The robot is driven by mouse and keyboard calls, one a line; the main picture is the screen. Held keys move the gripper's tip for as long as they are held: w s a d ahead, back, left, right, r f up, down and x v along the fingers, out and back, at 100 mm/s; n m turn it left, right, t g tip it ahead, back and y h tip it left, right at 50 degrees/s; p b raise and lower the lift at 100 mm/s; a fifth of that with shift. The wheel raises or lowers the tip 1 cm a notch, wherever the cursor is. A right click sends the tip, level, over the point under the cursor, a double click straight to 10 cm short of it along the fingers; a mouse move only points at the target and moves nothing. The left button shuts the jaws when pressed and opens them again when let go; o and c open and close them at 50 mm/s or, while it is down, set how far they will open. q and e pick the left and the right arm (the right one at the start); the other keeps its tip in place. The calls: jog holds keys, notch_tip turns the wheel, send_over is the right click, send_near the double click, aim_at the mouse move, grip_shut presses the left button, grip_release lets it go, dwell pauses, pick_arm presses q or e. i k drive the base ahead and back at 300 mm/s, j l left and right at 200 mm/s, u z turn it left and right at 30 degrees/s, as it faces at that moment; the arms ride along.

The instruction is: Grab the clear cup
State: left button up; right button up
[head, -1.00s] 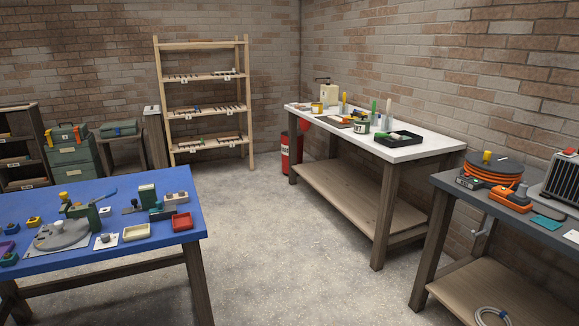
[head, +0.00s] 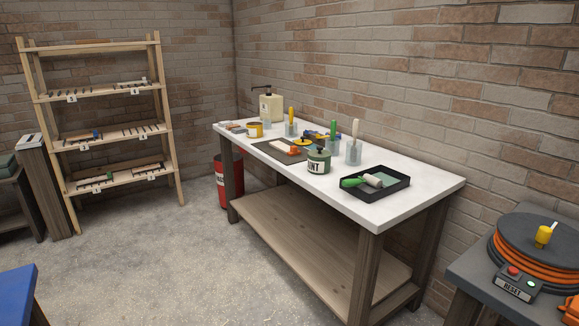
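Another clear cup (head: 291,129) is further back along the table and holds a yellow-handled tool. Both cups stand upright and apart from each other. Neither of my grippers is in view.
A reel table stands at right. A wooden rack (head: 165,130) and open floor (head: 190,265) lie left.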

aim_at(267, 122)
jog(key=i+j+u, duration=0.15)
jog(key=i+u, duration=0.2)
jog(key=i, duration=0.3)
jog(key=i+u, duration=0.35)
jog(key=i, duration=0.35)
jog(key=i+l+u, duration=0.2)
jog(key=i+u, duration=0.15)
jog(key=i, duration=0.3)
jog(key=i+z, duration=0.4)
jog(key=i+j+z, duration=0.2)
jog(key=i+z, duration=0.2)
jog(key=i+j+z, duration=0.35)
jog(key=i, duration=0.15)
